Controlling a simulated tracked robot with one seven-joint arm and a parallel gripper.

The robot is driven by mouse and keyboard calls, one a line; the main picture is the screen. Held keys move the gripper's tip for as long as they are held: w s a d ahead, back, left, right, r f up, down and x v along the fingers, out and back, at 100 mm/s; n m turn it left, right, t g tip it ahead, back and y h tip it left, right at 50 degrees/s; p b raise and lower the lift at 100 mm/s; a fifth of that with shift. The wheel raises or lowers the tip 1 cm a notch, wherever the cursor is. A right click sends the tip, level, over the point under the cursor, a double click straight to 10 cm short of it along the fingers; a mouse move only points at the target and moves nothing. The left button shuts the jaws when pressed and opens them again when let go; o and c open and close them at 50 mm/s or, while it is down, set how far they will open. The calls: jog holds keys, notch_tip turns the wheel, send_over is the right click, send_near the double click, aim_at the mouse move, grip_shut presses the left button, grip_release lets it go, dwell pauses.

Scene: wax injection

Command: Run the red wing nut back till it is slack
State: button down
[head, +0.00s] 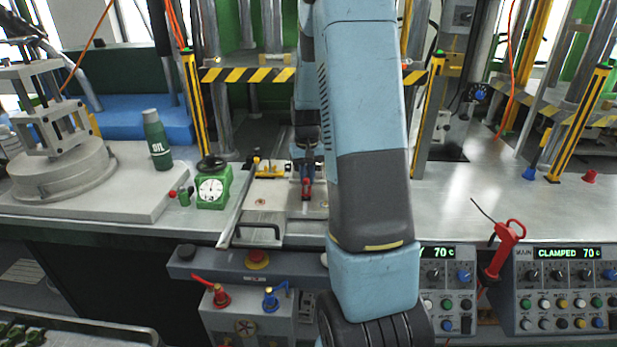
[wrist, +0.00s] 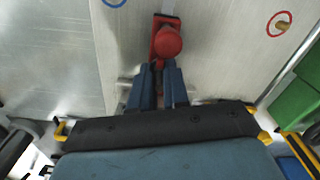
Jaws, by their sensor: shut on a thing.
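The red wing nut (wrist: 168,42) shows in the wrist view just beyond my fingertips, with a round red head over a darker red part. It stands on a pale metal plate (wrist: 215,60). My gripper (wrist: 160,72) has its two blue fingers close together at the near side of the red piece, shut on it. The exact contact is partly hidden by the fingers. In the head view the red wing nut (head: 306,188) is small, at the tip of my gripper (head: 306,174), over the plate on the bench. My arm covers much of the area to its right.
A green dial gauge (head: 213,188) and an oil bottle (head: 156,138) stand left of the plate. Yellow-black posts (head: 195,100) rise behind. A red-handled tool (head: 503,245) hangs by the control panels (head: 568,300). The bench right of my arm is mostly clear.

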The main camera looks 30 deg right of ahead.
jog(key=n, duration=0.5)
jog(key=shift+d+n, duration=0.1)
jog(key=shift+n, duration=2.4)
jog(key=shift+s+f, duration=0.1)
jog(key=c, duration=1.4)
grip_release()
jog(key=shift+o, duration=0.2)
jog(key=shift+r, duration=0.3)
notch_tip(320, 180, up, 13)
